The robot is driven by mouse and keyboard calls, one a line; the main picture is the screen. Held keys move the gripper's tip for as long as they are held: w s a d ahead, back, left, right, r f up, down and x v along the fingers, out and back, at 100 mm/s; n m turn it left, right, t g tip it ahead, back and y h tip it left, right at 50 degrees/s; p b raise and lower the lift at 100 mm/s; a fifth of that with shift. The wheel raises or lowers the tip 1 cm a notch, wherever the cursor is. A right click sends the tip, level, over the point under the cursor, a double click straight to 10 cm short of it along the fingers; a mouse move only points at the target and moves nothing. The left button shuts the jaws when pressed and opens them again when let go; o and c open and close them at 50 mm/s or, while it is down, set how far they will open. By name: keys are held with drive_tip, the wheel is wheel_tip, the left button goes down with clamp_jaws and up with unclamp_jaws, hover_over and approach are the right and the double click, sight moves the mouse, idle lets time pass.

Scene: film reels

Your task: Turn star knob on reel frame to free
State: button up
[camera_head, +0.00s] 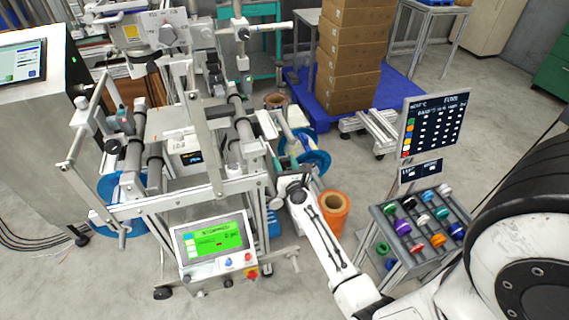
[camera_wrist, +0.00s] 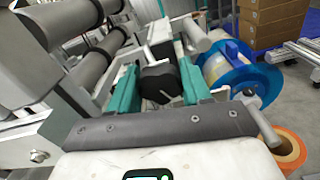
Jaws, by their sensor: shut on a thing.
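The black star knob (camera_wrist: 160,86) is on the reel frame in the middle of the wrist view, with a metal rod and bracket behind it. My gripper (camera_wrist: 156,76) has its two teal fingers on either side of the knob and is shut on it. In the head view my white arm reaches up to the right side of the reel frame (camera_head: 245,186). The knob's exact turn angle cannot be told.
A blue-flanged reel (camera_wrist: 240,76) sits right of the knob, with an orange roll (camera_head: 334,206) on the floor nearby. Grey rollers (camera_wrist: 93,68) lie close on the left. A rack of coloured spools (camera_head: 425,226) and a screen (camera_head: 434,124) stand to the right.

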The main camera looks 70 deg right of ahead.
drive_tip(key=n, duration=0.4)
drive_tip(key=shift+n, duration=0.4)
drive_tip(key=o, duration=1)
drive_tip(key=shift+a, duration=0.15)
drive_tip(key=p+v, duration=0.1)
drive_tip(key=v, duration=0.9)
drive_tip(key=shift+s+a, duration=0.15)
drive_tip(key=shift+s, duration=0.15)
drive_tip(key=shift+f, duration=0.1)
